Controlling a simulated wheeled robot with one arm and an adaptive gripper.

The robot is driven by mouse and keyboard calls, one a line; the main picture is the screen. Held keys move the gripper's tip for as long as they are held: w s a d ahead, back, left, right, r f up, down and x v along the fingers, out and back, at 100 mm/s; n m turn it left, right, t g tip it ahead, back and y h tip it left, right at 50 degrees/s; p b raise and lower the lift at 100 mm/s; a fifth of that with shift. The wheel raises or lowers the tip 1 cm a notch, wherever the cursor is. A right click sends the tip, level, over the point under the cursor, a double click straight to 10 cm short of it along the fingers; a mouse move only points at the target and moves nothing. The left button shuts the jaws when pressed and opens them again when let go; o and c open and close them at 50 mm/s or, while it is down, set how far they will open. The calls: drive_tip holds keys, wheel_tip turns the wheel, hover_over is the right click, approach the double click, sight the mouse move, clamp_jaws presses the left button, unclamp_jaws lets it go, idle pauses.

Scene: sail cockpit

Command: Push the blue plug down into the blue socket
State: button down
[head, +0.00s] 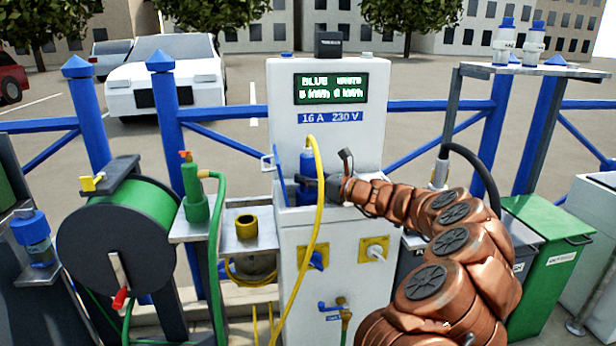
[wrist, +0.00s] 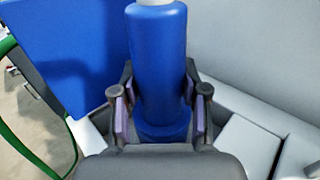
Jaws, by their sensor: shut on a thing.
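The blue plug (head: 308,163) stands upright at the ledge of the white power pedestal, with a yellow cable leaving its top. In the wrist view the plug (wrist: 158,60) is a blue cylinder between my two fingers. My gripper (head: 312,187) is shut on it from the right; the gripper also shows in the wrist view (wrist: 160,102). A wider blue collar (wrist: 165,132) sits directly below the plug, apparently the blue socket. I cannot tell how deep the plug sits in it. My gripper partly hides this joint.
A blue flap (wrist: 65,50) stands open left of the plug. The pedestal's display panel (head: 331,89) rises behind. The yellow cable (head: 306,262) hangs down in front.

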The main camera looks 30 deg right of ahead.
drive_tip(key=shift+f, duration=0.1)
drive_tip(key=c, duration=0.9)
unclamp_jaws()
drive_tip(key=shift+o, duration=0.2)
drive_tip(key=shift+p+v, duration=2)
drive_tip(key=shift+v, duration=3.55)
drive_tip(key=shift+a, duration=0.1)
